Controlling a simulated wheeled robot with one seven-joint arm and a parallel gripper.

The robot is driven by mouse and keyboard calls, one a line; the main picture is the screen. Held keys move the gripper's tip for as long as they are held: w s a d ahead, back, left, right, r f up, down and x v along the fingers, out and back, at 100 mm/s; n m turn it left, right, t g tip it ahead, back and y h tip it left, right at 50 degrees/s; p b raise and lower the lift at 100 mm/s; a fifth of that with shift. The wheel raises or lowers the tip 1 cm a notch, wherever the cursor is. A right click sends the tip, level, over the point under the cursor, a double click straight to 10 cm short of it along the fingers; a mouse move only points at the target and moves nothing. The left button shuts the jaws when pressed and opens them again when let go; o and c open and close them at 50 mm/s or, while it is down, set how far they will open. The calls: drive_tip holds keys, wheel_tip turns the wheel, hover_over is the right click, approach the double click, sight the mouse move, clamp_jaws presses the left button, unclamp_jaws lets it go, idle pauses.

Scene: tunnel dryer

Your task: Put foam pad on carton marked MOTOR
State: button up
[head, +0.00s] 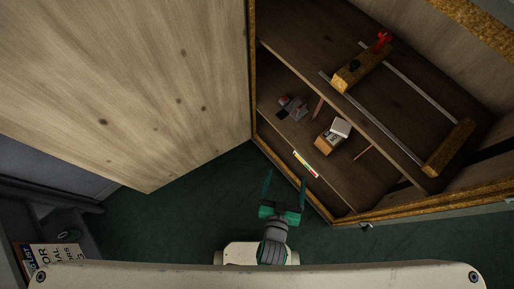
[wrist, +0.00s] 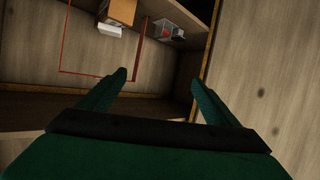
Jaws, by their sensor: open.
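A small orange-brown carton (head: 325,144) with a white label, its lettering too small to read fully, stands on the lower shelf inside the open wooden cabinet. A white block (head: 341,127), which looks like the foam pad, is against its upper right side. I cannot tell whether it rests on the carton or beside it.
A grey item with a red part (head: 291,107) stands left of the carton. A colored strip (head: 306,164) lies near the cabinet's front edge. The upper shelf (head: 395,98) carries a clamp-like rail assembly and overhangs the back. A large wooden door (head: 130,80) fills the left.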

drive_tip(key=s+a+r+n+t+y, duration=0.1)
drive_tip(key=s+a+r, duration=0.4)
drive_tip(key=r, duration=0.2)
drive_tip(key=s+a+r+n+y, duration=0.1)
drive_tip(key=s+a+r+y, duration=0.1)
drive_tip(key=s+a+r, duration=0.3)
wheel_tip(320, 180, up, 2)
drive_tip(key=shift+s+r+t, duration=0.2)
drive_tip(key=shift+t, duration=0.2)
